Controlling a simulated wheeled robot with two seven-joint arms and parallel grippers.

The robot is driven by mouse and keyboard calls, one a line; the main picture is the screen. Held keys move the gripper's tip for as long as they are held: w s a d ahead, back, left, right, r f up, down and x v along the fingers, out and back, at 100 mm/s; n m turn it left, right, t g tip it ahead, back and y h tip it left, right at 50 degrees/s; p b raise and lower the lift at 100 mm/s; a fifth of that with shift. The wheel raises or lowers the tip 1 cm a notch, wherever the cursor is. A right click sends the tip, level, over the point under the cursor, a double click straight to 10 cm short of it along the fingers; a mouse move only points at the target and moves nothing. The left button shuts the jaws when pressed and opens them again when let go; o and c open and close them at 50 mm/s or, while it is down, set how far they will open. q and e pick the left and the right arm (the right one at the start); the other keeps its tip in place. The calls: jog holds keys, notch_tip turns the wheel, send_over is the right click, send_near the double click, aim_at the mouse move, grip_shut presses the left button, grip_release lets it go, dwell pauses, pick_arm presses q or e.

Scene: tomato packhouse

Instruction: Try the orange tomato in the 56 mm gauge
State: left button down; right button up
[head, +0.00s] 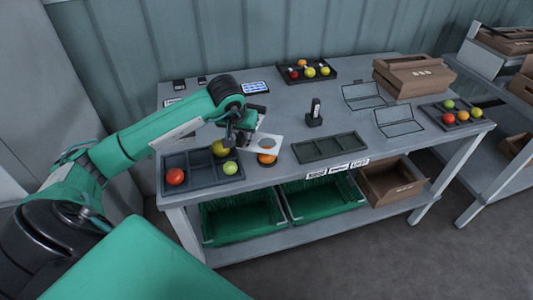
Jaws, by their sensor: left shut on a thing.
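My left gripper (240,131) is above the front left part of the table, shut on a white plate (258,147), which looks like the gauge. An orange tomato (266,158) shows just below the plate's front edge, right of the dark divided tray (203,184). I cannot tell whether plate and tomato touch. The size mark on the plate is too small to read. My right gripper is out of view.
The divided tray holds a red tomato (175,176), a yellow one (220,148) and a green one (230,167). An empty dark tray (330,148) lies to the right, with a small black upright device (314,114) behind it. Green crates (243,222) stand on the lower shelf.

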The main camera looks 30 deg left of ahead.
pick_arm(q)
jog(key=shift+r+p, duration=0.5)
jog(key=shift+r, duration=0.8)
